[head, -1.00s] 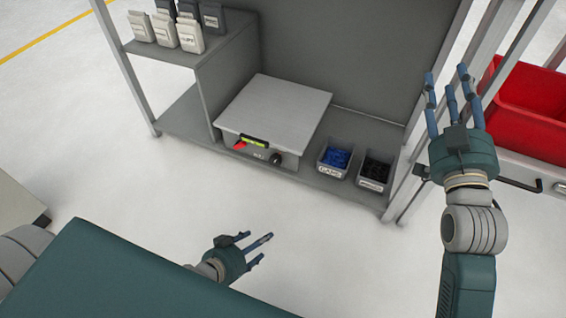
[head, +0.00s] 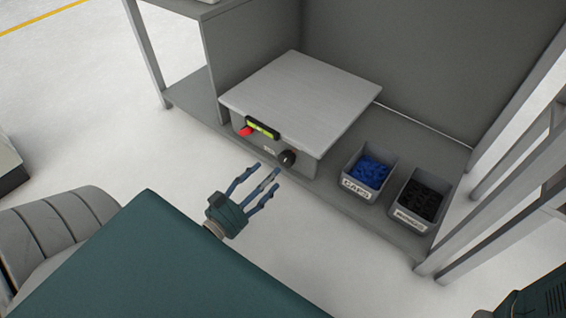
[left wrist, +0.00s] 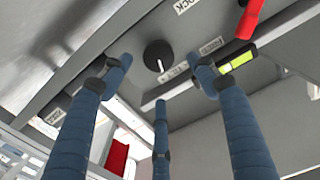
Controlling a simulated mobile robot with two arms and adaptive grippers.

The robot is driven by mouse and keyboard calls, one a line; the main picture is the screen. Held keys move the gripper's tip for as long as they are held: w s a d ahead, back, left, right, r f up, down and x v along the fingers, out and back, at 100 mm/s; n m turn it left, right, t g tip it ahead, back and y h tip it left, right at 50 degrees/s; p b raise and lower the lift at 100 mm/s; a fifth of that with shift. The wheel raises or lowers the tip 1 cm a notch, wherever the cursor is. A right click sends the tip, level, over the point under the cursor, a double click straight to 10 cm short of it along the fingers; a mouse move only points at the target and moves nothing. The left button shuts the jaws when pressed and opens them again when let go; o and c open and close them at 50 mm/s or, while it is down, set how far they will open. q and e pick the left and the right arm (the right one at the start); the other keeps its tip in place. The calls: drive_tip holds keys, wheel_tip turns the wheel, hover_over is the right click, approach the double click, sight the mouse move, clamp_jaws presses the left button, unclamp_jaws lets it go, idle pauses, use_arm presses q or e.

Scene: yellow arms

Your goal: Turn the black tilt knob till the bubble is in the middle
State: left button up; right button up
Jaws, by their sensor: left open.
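The black tilt knob (head: 287,158) is on the front face of a grey box with a flat light top plate (head: 300,95). It also shows in the left wrist view (left wrist: 158,55), with a white pointer line. The yellow-green bubble vial (head: 263,128) sits left of the knob at the plate's front edge, and in the left wrist view (left wrist: 238,61). The bubble's place in it is too small to tell. My left gripper (head: 268,174) is open and empty, its three fingers spread just short of the knob, apart from it.
A red lever (head: 246,131) sticks out beside the vial. Right of the box stand a bin of blue caps (head: 357,189) and a bin of black parts (head: 410,218) on the shelf (head: 330,205). A shelf post stands at the right. The floor in front is clear.

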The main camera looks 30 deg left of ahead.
sight(284, 161)
use_arm(q)
drive_tip(key=w+b, duration=0.1)
drive_tip(key=w, duration=0.2)
drive_tip(key=w+b, duration=0.1)
drive_tip(key=w, duration=0.1)
drive_tip(key=shift+w+d+f+b, duration=0.2)
drive_tip(key=shift+w+b, duration=0.15)
drive_tip(key=shift+w, duration=0.05)
drive_tip(key=shift+w+r, duration=0.15)
drive_tip(key=shift+w, duration=0.35)
drive_tip(key=c, duration=1.2)
drive_tip(key=shift+o, duration=0.2)
